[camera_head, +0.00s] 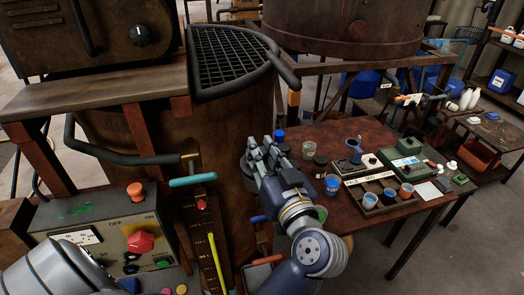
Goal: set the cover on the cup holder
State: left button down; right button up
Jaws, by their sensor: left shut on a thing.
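My left gripper (268,148) is shut, its fingers pointing away from me, over the left edge of the brown table. A round grey thing (247,168), which looks like the cover, shows at the left of its fingers; most of it is hidden behind the gripper. The cup holder (400,205) is a dark tray with a pale labelled strip, to the right of the gripper and apart from it. Blue and orange cups (406,190) stand in it. My right gripper is not in view.
A blue-capped bottle (279,135) stands behind the gripper. Clear cups, a dark jar (320,166) and a green box (406,165) are on the table (335,220). A rusty vat (130,150) and a control panel (110,235) are at the left.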

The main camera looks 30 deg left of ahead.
pick_arm(q)
jog(key=shift+f, duration=0.7)
dwell(0.7)
jog(key=c, duration=1.3)
grip_release()
jog(key=shift+c, duration=0.2)
